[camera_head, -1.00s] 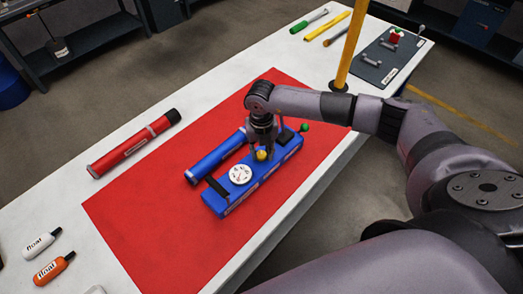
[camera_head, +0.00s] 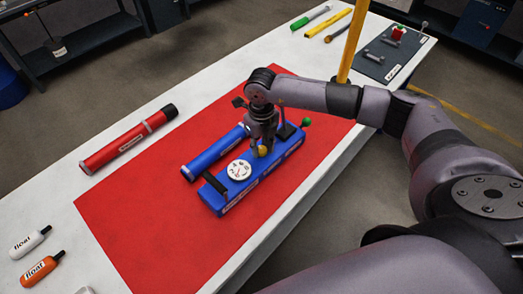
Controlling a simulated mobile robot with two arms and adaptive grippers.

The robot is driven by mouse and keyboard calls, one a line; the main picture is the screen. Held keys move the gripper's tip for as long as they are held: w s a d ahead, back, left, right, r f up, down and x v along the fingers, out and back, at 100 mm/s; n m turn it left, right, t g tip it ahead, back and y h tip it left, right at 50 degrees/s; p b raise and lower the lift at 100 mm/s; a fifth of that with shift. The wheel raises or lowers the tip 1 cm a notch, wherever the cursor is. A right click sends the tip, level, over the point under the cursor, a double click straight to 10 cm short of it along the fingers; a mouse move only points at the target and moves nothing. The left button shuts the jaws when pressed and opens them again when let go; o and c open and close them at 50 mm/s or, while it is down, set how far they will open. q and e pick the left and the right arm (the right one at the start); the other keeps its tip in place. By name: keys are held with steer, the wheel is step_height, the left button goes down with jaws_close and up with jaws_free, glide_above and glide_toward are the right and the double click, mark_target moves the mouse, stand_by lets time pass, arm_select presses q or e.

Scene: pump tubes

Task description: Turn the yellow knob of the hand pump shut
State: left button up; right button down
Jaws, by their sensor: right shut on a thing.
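The blue hand pump (camera_head: 213,193) lies on the red mat (camera_head: 140,220), with a white dial (camera_head: 239,170) on its top. The yellow knob (camera_head: 262,151) is on the pump just beyond the dial. My right gripper (camera_head: 261,148) points down over the pump and is shut on the yellow knob, whose near side still shows. A blue cylinder (camera_head: 205,160) lies beside the pump on its left. A green ball (camera_head: 306,122) shows at the pump's far end. My left gripper is not in view.
A red tube (camera_head: 125,144) lies at the mat's left edge. A white float bottle (camera_head: 31,240) and an orange float bottle (camera_head: 40,270) lie at lower left. A yellow post (camera_head: 353,42) stands behind my arm. The near part of the mat is clear.

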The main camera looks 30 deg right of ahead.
steer(key=n+b, duration=0.7)
steer(key=n, duration=0.1)
steer(key=shift+w+f+b, duration=0.1)
steer(key=shift+f+b, duration=0.1)
steer(key=shift+b, duration=0.2)
steer(key=n+b, duration=0.2)
steer(key=n, duration=0.1)
steer(key=shift+r, duration=0.1)
steer(key=shift+n+b, duration=0.8)
steer(key=shift+n, duration=0.1)
steer(key=shift+r, duration=0.15)
steer(key=c, duration=1.2)
jaws_free()
steer(key=shift+c, duration=0.2)
